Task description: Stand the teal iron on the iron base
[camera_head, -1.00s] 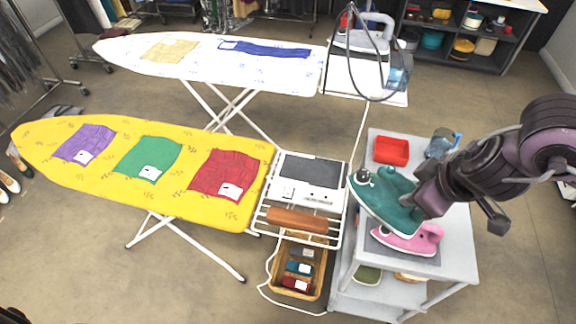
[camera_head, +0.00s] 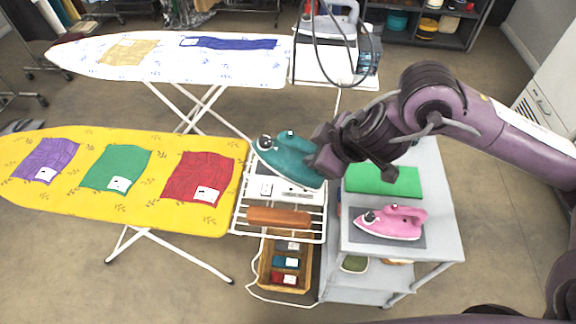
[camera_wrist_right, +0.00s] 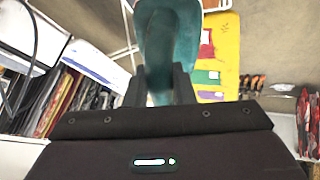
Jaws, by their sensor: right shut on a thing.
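The teal iron (camera_head: 285,158) is in my right gripper (camera_head: 322,160), which is shut on it. The iron hangs tilted, its nose to the upper left, over the iron base (camera_head: 265,187) at the right end of the yellow board. It hides most of the base's dark pad; the white front with its controls shows below. I cannot tell whether iron and base touch. In the right wrist view the teal iron (camera_wrist_right: 168,45) sits between the fingers (camera_wrist_right: 160,88). My left gripper is not in view.
A wire rack with a brown roll (camera_head: 280,216) and a basket (camera_head: 286,262) are below the base. A grey cart (camera_head: 440,235) at right holds a pink iron (camera_head: 390,222) and a green cloth (camera_head: 385,180). A white board (camera_head: 170,75) with another iron station (camera_head: 335,65) stands behind.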

